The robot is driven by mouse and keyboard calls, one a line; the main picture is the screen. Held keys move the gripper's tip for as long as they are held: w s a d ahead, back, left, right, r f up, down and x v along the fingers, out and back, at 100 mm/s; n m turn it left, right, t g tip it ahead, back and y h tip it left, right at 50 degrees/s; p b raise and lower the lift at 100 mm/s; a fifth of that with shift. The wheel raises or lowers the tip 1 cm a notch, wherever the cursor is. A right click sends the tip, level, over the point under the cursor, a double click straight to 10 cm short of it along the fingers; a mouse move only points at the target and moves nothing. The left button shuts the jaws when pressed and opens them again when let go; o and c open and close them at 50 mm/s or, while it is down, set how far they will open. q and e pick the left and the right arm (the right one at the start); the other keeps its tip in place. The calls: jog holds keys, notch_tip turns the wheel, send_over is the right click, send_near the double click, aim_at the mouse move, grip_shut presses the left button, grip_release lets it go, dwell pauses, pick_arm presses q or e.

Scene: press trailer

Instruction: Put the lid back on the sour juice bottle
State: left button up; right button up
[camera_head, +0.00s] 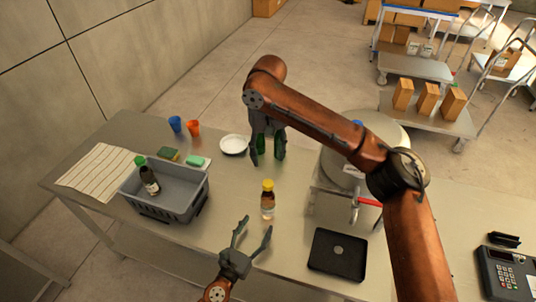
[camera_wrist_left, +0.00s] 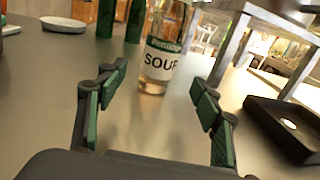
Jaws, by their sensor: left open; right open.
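The sour juice bottle (camera_head: 267,206) stands upright on the table, with a yellow lid (camera_head: 268,184) seen on its top. In the left wrist view the bottle (camera_wrist_left: 158,61) shows a white label reading "SOUR"; its top is cut off there. My left gripper (camera_head: 254,229) is open and empty, just in front of the bottle. In the left wrist view its fingers (camera_wrist_left: 155,100) are spread either side of the bottle's line, short of it. My right gripper (camera_head: 268,154) is open, pointing down behind the bottle, near the white plate, with nothing seen between its fingers.
A grey basket (camera_head: 180,208) at left holds a dark bottle with a green cap. A black tray (camera_head: 324,264) and a metal machine (camera_head: 325,202) stand right.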

pick_arm(q)
jog(key=shift+v, duration=1.15)
